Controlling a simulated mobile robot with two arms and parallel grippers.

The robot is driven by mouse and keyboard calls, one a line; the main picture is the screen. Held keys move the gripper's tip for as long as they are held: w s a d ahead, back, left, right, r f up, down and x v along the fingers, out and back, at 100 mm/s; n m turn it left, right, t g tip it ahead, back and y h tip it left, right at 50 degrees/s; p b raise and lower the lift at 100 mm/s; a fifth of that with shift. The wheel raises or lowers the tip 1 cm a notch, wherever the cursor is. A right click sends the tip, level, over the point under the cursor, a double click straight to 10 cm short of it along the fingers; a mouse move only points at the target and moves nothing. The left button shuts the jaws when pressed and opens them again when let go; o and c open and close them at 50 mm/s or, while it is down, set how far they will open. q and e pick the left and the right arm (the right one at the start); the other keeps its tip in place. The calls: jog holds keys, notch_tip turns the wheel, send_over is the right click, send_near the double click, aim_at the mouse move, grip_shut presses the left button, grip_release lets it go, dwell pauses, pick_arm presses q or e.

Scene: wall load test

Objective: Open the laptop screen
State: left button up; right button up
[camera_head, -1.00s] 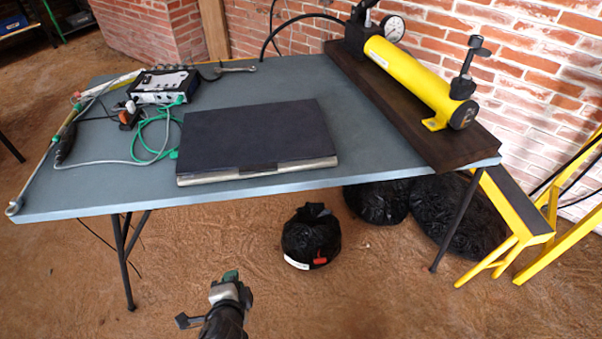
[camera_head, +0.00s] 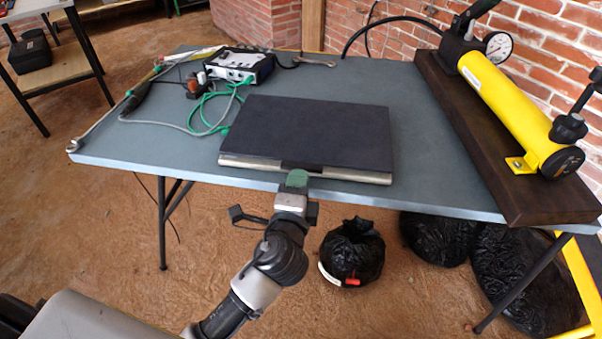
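A dark, closed laptop (camera_head: 310,132) lies flat near the front edge of the blue-grey table (camera_head: 425,160). Its silver front side with a dark notch in the middle faces me. My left gripper (camera_head: 297,181) reaches up from below to the table's front edge, just in front of the middle of the laptop's front side. Its green tip is close to that notch. I cannot tell whether it touches the laptop, or whether its fingers are open or shut. My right gripper is out of view.
A control box (camera_head: 240,66) with green and grey cables stands left behind the laptop, and a wrench (camera_head: 314,61) lies at the back. A yellow pump (camera_head: 510,108) sits on a dark board (camera_head: 480,160) at right. Black bags (camera_head: 352,250) lie under the table.

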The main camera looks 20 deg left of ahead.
pick_arm(q)
jog(key=shift+w+a, duration=0.2)
jog(key=shift+w, duration=1.1)
grip_shut()
